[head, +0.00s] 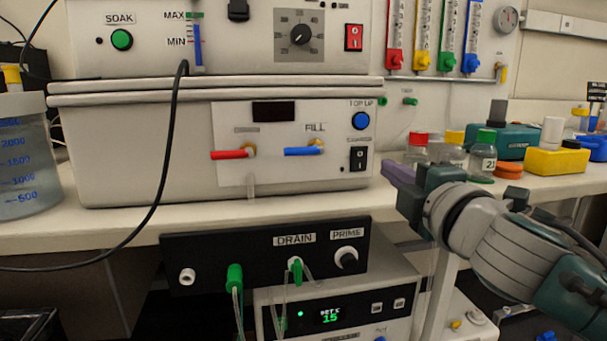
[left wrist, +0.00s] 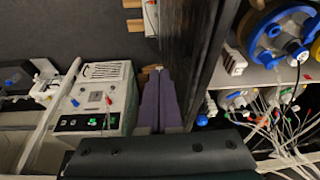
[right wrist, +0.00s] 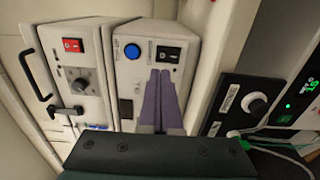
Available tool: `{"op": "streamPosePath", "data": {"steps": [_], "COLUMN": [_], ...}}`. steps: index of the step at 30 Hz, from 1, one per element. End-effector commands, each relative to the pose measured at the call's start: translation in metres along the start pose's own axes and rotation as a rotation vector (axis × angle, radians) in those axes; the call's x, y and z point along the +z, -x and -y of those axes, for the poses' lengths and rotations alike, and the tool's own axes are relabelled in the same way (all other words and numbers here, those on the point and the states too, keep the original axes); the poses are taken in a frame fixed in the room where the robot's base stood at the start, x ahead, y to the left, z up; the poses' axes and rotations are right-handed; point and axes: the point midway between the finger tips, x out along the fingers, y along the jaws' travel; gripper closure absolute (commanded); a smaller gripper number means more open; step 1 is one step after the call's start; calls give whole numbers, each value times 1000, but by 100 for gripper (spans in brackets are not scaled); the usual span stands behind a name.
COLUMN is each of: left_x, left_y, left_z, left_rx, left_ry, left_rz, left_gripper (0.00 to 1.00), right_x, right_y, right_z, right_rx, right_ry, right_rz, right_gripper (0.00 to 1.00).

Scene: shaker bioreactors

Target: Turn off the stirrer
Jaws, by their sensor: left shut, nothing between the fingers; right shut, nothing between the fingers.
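The lower front panel (head: 230,170) carries a black rocker switch (head: 358,158) under a small label I cannot read. A red rocker switch (head: 353,37) sits on the upper unit beside a black dial (head: 300,35). I cannot read which switch is the stirrer's. My right gripper (head: 390,172) is shut and empty, just right of the lower panel. In the right wrist view its purple fingertips (right wrist: 161,72) point at the black switch (right wrist: 168,54), apparently short of it. My left gripper (left wrist: 157,72) is shut and empty, outside the head view.
A blue TOP UP button (head: 361,121) is above the black switch. Red (head: 232,154) and blue (head: 303,151) levers are left of it. Below are the DRAIN/PRIME panel (head: 205,255) and a unit with a green display (head: 330,316). Bottles (head: 482,150) stand behind my right arm.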

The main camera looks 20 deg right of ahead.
Motion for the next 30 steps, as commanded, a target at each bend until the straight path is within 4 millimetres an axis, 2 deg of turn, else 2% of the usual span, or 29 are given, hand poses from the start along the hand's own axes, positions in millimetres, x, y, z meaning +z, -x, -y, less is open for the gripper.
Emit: {"op": "streamPosePath", "data": {"steps": [3, 9, 27, 30], "left_x": [-4, -4, -4, -7], "left_y": [4, 4, 5, 16], "left_z": [0, 0, 0, 0], "left_rx": [-1, 0, 0, 0], "left_ry": [0, 0, 0, 0], "left_rz": [-9, -7, -6, -5], "left_gripper": [100, 100, 100, 100], "right_x": [0, 0, 0, 2], "right_y": [24, 47, 53, 56], "right_z": [0, -1, -2, -10], "right_rx": [-4, -3, -2, -23], "right_ry": [0, -1, -1, -47], "right_rz": [0, 1, 1, 23], "right_gripper": [100, 100, 100, 100]}}
